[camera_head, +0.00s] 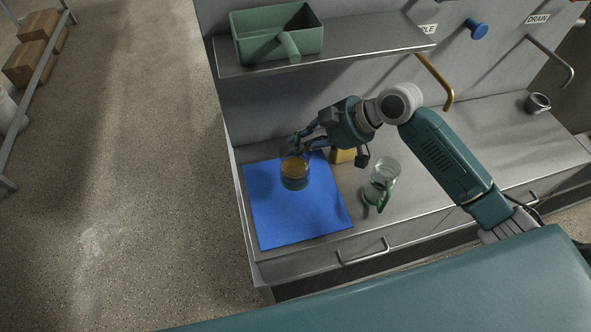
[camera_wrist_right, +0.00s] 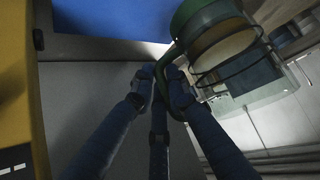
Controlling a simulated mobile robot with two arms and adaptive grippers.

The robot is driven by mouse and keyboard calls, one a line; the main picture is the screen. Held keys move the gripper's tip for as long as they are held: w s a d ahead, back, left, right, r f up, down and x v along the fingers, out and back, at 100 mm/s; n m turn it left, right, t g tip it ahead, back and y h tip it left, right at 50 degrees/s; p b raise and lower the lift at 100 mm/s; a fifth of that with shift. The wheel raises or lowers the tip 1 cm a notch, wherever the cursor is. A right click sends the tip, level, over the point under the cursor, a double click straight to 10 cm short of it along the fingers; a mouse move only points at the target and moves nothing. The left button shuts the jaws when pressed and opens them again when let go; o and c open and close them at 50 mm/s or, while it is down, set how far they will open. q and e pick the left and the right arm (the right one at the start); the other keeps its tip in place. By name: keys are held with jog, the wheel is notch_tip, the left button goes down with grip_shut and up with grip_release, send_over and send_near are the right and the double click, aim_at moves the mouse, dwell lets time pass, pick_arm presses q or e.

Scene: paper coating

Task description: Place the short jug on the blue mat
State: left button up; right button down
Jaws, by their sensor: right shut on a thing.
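The short jug (camera_head: 294,173), clear with an amber band and a dark green handle, is over the back part of the blue mat (camera_head: 290,222). I cannot tell whether its base touches the mat. My right gripper (camera_head: 297,147) comes in from the right at the jug's back side. In the right wrist view my gripper's fingers (camera_wrist_right: 160,88) are closed around the green handle of the short jug (camera_wrist_right: 225,50). A strip of the blue mat (camera_wrist_right: 110,18) shows at the top there. My left gripper is not in view.
A taller clear jug (camera_head: 384,175) with a green handle stands right of the mat. A yellow object (camera_head: 343,156) is partly hidden behind my gripper; a yellow surface (camera_wrist_right: 18,95) shows in the wrist view. A green bin (camera_head: 270,38) sits on the shelf above. The mat's front is clear.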

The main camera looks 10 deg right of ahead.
jog(key=f, duration=0.2)
jog(key=w+f, duration=0.1)
jog(key=f, duration=0.2)
jog(key=shift+w+d, duration=0.1)
jog(key=shift+w, duration=0.05)
notch_tip(320, 180, down, 4)
jog(key=shift+r+p, duration=0.2)
jog(key=shift+p, duration=0.1)
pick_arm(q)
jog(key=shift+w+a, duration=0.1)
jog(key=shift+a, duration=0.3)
pick_arm(e)
jog(key=shift+f, duration=0.2)
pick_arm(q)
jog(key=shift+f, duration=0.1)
pick_arm(e)
jog(key=shift+f, duration=0.1)
jog(key=c, duration=1.7)
grip_release()
jog(key=shift+r, duration=0.2)
jog(key=shift+s+d+r, duration=0.15)
jog(key=shift+s+d, duration=0.05)
jog(key=shift+d, duration=0.1)
pick_arm(q)
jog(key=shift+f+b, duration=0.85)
jog(key=shift+b, duration=0.2)
pick_arm(e)
jog(key=v, duration=1.1)
jog(key=shift+s+r, duration=0.15)
jog(key=shift+r, duration=0.05)
